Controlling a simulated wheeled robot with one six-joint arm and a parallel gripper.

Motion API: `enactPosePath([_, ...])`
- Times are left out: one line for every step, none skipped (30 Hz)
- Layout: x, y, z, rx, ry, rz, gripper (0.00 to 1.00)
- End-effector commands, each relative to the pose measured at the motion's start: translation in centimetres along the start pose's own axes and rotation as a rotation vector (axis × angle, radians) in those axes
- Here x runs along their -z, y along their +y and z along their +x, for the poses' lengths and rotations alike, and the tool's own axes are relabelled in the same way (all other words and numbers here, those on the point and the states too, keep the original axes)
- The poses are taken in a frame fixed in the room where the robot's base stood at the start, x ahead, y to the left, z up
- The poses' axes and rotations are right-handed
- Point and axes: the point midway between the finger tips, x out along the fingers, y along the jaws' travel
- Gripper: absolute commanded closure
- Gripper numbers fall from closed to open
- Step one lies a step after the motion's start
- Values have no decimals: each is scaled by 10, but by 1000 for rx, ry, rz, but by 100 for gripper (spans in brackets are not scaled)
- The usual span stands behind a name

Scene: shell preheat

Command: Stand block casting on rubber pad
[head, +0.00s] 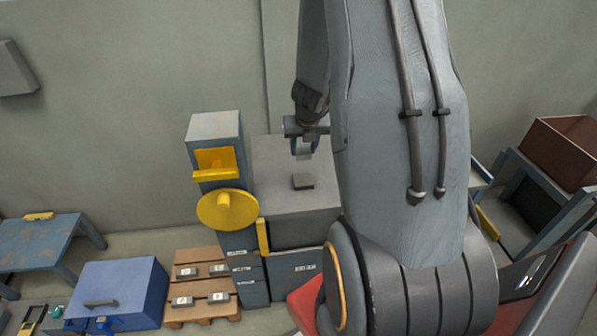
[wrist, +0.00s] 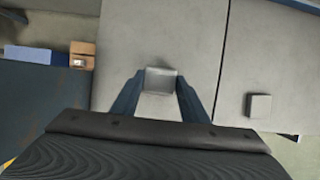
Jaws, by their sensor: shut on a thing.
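The block casting (head: 303,152) is a small light-grey block held in the air above the grey bench top. My gripper (head: 304,146) is shut on it, with blue fingers on either side. In the wrist view the block casting (wrist: 161,82) shows as a pale block between the two blue fingers of my gripper (wrist: 160,98). A dark grey slab, which looks like the rubber pad (head: 303,181), lies flat on the bench top below the block. A clear gap separates them.
A wooden pallet (head: 208,308) with several labelled blocks, a blue chest (head: 115,285) and a blue table (head: 40,245) are further left. My arm hides the bench's right side.

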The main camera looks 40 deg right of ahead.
Motion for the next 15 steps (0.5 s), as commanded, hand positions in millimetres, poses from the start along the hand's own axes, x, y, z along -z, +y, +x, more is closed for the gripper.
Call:
enactPosePath([1, 0, 6, 0, 0, 1, 85])
enactPosePath([2, 0, 8, 0, -1, 1, 85])
enactPosePath([3, 0, 11, 1, -1, 1, 85])
enactPosePath([4, 0, 14, 1, -1, 1, 85])
enactPosePath([5, 0, 17, 1, -1, 2, 85])
enactPosePath([7, 0, 21, 1, 0, 1, 85])
enactPosePath([8, 0, 23, 0, 0, 1, 85])
enactPosePath([9, 0, 26, 0, 0, 1, 85])
enactPosePath([11, 0, 30, 0, -1, 1, 85])
enactPosePath([12, 0, 32, 0, -1, 0, 85])
enactPosePath([13, 1, 35, 0, -1, 0, 85])
enactPosePath([14, 1, 38, 0, -1, 0, 85])
enactPosePath([15, 1, 41, 0, -1, -1, 85])
enactPosePath([16, 1, 44, 0, -1, -1, 85])
enactPosePath([18, 1, 46, 0, -1, -2, 85])
